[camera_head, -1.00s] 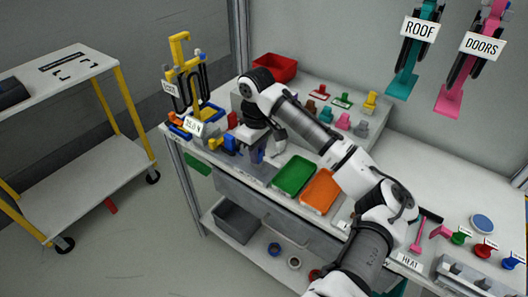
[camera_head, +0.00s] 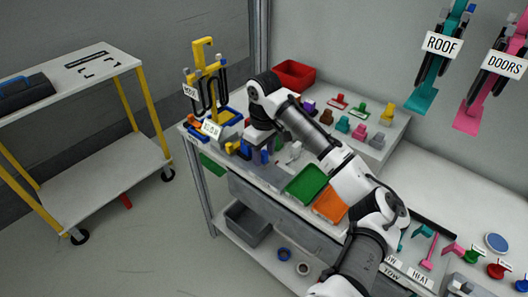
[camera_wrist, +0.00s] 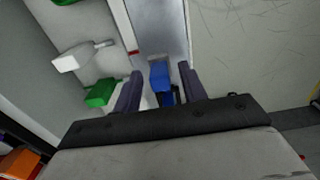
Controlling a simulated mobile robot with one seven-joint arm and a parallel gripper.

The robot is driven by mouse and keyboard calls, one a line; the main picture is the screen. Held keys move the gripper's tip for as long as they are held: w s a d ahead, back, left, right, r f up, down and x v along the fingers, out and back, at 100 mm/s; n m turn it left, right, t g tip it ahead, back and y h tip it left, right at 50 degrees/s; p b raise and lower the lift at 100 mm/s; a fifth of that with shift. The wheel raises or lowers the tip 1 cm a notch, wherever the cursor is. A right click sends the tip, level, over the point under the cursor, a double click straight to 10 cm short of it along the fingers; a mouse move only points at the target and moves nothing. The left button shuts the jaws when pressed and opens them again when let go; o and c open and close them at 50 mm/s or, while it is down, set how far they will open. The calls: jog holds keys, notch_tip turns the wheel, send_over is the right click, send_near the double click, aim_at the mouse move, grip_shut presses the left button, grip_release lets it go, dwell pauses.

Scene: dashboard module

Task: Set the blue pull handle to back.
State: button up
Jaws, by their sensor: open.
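The blue pull handle (camera_wrist: 161,84) shows in the wrist view, on a grey metal strip between my two dark fingers. My gripper (camera_wrist: 159,85) is open around it, with a gap visible on each side. I cannot tell how deep the handle lies between the fingers. In the head view my gripper (camera_head: 261,150) points down at the left part of the workbench. The handle is hard to tell from my fingers there, so its front or back setting is unclear.
A yellow rack (camera_head: 203,55) and yellow pieces stand left of my gripper. A green tray (camera_head: 306,184) and an orange tray (camera_head: 331,203) lie to its right. A white piece (camera_wrist: 80,56) and a green piece (camera_wrist: 100,93) lie left of the strip in the wrist view.

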aim_at(264, 152)
notch_tip(264, 152, up, 14)
jog(key=shift+b, duration=0.3)
jog(key=shift+f, duration=0.1)
